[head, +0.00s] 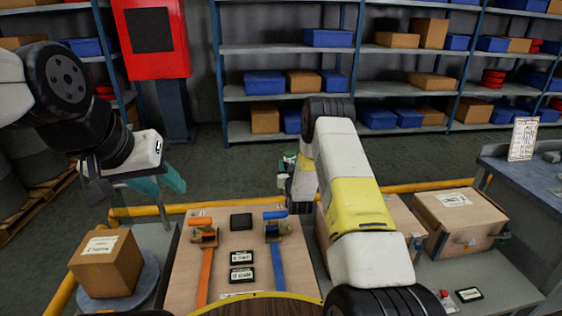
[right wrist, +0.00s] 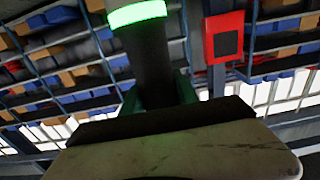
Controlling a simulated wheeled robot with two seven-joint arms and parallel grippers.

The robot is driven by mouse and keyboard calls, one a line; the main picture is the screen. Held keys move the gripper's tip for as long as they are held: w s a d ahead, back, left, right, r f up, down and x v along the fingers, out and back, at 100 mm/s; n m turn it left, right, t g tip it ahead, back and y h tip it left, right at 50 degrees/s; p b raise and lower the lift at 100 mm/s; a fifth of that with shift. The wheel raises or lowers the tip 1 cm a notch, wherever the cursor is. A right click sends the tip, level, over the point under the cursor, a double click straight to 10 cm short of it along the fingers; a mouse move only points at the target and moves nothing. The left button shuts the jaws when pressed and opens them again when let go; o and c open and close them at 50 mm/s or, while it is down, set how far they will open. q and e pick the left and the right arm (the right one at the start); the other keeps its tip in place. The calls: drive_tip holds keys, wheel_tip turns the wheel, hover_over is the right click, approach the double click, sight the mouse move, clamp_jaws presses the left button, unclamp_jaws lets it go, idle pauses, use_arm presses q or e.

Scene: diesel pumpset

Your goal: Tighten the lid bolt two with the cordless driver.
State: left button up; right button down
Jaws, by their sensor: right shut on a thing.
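My right gripper (right wrist: 158,92) is shut on a dark upright cylinder with a glowing green band, which appears to be the cordless driver (right wrist: 150,45). In the head view my right arm hides most of that gripper and the driver; a small green and dark part shows left of the arm. My left gripper (head: 159,184) hangs at the left above the bench, its teal fingers apart and nothing between them. I cannot make out lid bolt two or the lid in either view.
A wooden board (head: 215,255) carries an orange-handled clamp (head: 204,235), a blue-handled clamp (head: 275,230) and small dark labelled blocks. A cardboard box (head: 105,262) stands on a round plate at left. Yellow rails run behind.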

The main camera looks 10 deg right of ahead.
drive_tip(key=shift+f, duration=0.35)
idle(0.7)
drive_tip(key=shift+r, duration=2.6)
